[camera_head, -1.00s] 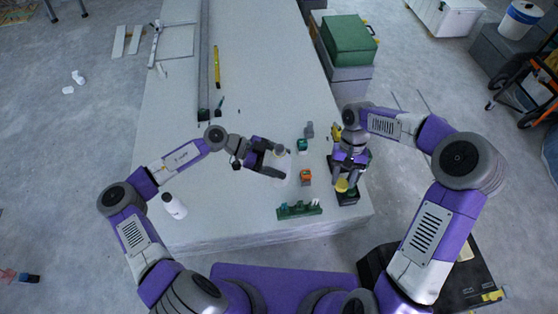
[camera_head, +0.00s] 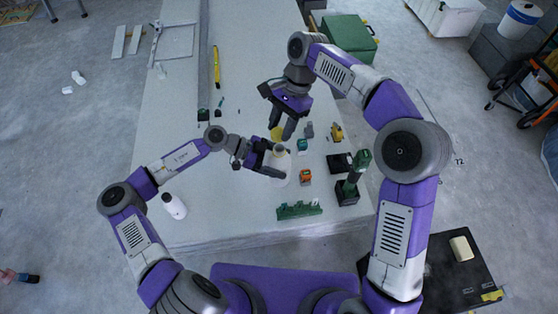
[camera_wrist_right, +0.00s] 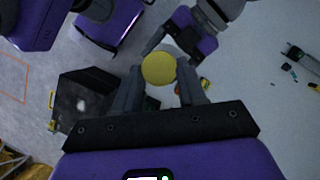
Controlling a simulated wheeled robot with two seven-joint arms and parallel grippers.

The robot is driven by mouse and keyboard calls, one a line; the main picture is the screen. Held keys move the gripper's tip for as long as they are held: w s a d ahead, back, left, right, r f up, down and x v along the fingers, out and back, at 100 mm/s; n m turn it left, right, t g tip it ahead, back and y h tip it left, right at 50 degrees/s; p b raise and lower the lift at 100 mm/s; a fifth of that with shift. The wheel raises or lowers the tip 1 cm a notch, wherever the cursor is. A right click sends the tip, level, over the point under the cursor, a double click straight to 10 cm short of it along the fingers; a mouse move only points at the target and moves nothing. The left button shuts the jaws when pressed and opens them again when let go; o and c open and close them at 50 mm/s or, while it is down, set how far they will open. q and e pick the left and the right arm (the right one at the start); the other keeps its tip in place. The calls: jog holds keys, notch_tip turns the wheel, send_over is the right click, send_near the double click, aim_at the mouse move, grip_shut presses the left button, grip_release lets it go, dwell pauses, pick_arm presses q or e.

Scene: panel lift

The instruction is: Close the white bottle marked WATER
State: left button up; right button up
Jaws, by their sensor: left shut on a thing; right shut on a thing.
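A white bottle (camera_head: 284,169) stands on the table, with its label not readable. My left gripper (camera_head: 273,164) is shut on it from the left. The bottle's neck shows just above the fingers. My right gripper (camera_head: 283,129) is shut on a round yellow cap (camera_head: 277,134), which also shows in the right wrist view (camera_wrist_right: 159,68) between the fingertips. In the head view, the cap appears just beyond the bottle's top and apart from it; its height above the bottle is hard to tell. A second white bottle (camera_head: 174,206) with a dark top is at the table's left edge.
An orange tool (camera_head: 306,177), a teal one (camera_head: 302,145) and a grey one (camera_head: 309,130) sit right of the held bottle. A green rack (camera_head: 299,211) is at the front edge, a dark green upright tool (camera_head: 352,178) at the right edge.

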aim_at(282, 149)
jog(key=shift+f, duration=0.1)
jog(key=shift+f, duration=1.95)
jog(key=shift+w+d+r, duration=0.1)
jog(key=shift+w+r, duration=0.05)
jog(key=shift+w, duration=0.05)
jog(key=shift+f, duration=0.95)
jog(key=shift+f, duration=0.55)
